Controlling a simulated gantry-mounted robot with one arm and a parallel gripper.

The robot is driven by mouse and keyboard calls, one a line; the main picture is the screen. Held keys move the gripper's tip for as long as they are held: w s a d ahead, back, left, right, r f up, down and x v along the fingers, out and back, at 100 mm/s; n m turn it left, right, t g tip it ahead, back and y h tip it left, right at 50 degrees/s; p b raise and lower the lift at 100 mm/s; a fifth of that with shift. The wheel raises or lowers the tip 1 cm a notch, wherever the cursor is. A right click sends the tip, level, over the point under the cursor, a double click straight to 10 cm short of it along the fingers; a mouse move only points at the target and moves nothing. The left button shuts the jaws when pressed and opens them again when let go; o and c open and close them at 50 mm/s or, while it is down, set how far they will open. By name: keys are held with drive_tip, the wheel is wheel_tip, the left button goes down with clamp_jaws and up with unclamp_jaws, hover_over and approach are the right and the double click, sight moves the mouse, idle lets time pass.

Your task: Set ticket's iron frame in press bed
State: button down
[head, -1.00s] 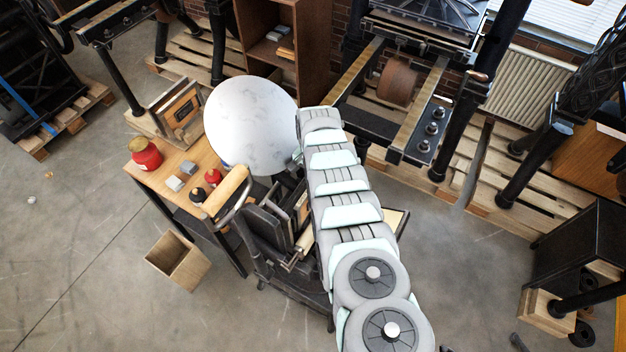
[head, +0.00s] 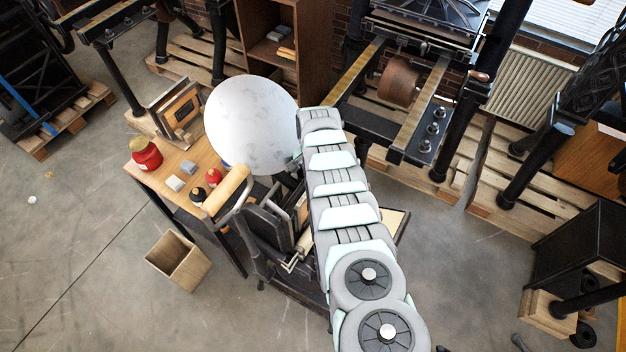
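The hand press with a large round pale disc (head: 250,125) stands left of centre. Its dark bed and platen area (head: 268,226) is partly covered by the disc and by my arm. A wooden roller-like handle (head: 226,191) shows at its left. A wooden-edged frame with dark pieces inside (head: 181,112) stands upright at the back of the wooden table (head: 150,178); I cannot tell whether it is the ticket's iron frame. My arm reaches up along the press's right side, and its far end bends in behind the disc. My gripper is hidden there, and so is anything it holds.
A red jar (head: 146,154), grey blocks (head: 175,183) and small bottles (head: 212,177) stand on the table. An open wooden box (head: 178,262) is on the floor. A larger press (head: 400,85) stands behind. The floor at the lower left is clear.

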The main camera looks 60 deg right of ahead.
drive_tip(key=c, duration=1.3)
unclamp_jaws()
drive_tip(key=shift+f, duration=0.1)
drive_tip(key=shift+o, duration=0.3)
drive_tip(key=shift+r+p, duration=2.2)
drive_tip(key=shift+r, duration=0.1)
drive_tip(key=shift+s, duration=0.1)
